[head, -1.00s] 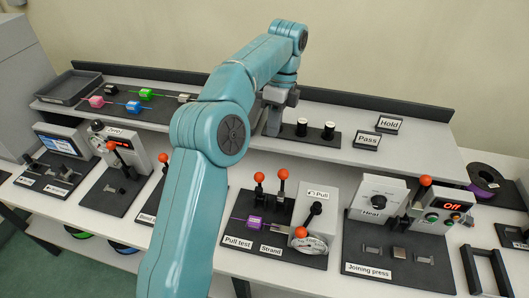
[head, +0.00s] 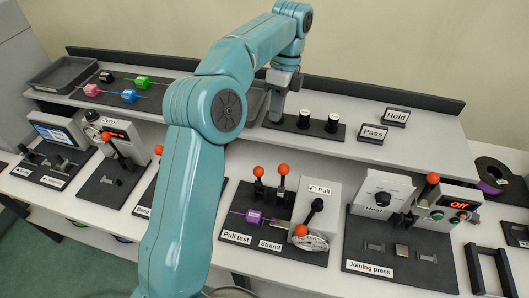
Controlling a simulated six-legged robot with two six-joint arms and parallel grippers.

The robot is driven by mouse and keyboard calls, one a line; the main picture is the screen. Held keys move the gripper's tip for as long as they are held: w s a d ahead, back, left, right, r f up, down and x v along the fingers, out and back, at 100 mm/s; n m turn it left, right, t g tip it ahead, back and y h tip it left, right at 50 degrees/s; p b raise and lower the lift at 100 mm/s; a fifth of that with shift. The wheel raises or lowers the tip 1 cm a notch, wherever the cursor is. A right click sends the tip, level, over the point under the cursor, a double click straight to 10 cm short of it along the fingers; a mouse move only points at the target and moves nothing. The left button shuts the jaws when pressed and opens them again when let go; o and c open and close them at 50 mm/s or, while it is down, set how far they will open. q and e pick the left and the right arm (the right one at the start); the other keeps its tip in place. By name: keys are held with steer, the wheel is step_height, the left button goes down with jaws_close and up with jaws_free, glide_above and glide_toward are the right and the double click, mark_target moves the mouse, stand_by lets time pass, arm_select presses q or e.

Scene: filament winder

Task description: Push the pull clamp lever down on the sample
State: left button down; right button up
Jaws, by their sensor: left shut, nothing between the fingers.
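The pull test station (head: 232,225) stands right of my left arm. A purple sample (head: 253,216) lies on it with a thin strand through it. Two levers with orange knobs, the left one (head: 258,172) and the right one (head: 283,170), stand upright behind the sample; I cannot tell which is the pull clamp lever. My left gripper (head: 276,116) is shut and empty, pointing down over the rear shelf, well behind the levers. My right gripper is out of view.
Hold (head: 396,115) and Pass signs are further right. The joining press (head: 402,265) has a raised orange-knobbed lever. Coloured blocks (head: 142,82) lie at the left on the shelf.

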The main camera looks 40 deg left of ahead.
arm_select(q)
steer(key=s+d+f, duration=0.1)
steer(key=s+f, duration=0.5)
steer(key=f, duration=0.4)
steer(key=shift+d+f, duration=0.15)
steer(key=shift+d, duration=0.2)
steer(key=shift+s+b, duration=0.1)
steer(key=shift+b, duration=0.2)
